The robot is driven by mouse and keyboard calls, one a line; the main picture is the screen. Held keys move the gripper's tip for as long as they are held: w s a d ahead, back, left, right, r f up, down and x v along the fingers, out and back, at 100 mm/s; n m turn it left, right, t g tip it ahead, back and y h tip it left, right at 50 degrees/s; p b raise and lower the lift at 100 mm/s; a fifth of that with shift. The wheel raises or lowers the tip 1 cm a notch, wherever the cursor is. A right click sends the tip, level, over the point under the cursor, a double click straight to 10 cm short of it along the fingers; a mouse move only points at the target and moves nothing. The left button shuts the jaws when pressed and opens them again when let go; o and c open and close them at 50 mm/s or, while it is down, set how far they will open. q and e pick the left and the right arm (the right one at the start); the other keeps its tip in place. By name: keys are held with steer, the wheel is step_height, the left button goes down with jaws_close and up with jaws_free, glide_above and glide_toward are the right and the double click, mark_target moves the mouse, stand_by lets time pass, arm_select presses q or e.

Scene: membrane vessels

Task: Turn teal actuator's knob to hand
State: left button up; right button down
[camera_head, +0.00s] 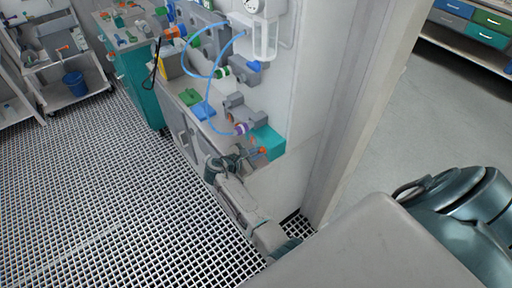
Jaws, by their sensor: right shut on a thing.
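The teal actuator (268,140) is a box low on the white panel, at the near end of the pipework. A small orange knob (262,151) shows on its front face. My right gripper (255,156) is at the knob, shut on it; the fingers and part of the knob are small and hard to make out. Which way the knob points cannot be told. My left gripper is not in view.
Blue hoses (208,88), grey valve bodies (233,101) and a clear vessel (265,38) stand close above and behind the actuator. A green block (190,97) lies on the ledge. The grid floor (90,190) to the left is open. A blue bucket (75,83) stands farther back.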

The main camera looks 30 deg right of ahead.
steer(key=shift+w+d+r+n+g+p, duration=0.15)
steer(key=shift+n+g+p, duration=0.35)
steer(key=shift+n+p, duration=0.3)
steer(key=c, duration=1.6)
jaws_free()
steer(key=shift+o, duration=0.6)
steer(key=shift+f, duration=0.2)
steer(key=shift+r, duration=0.1)
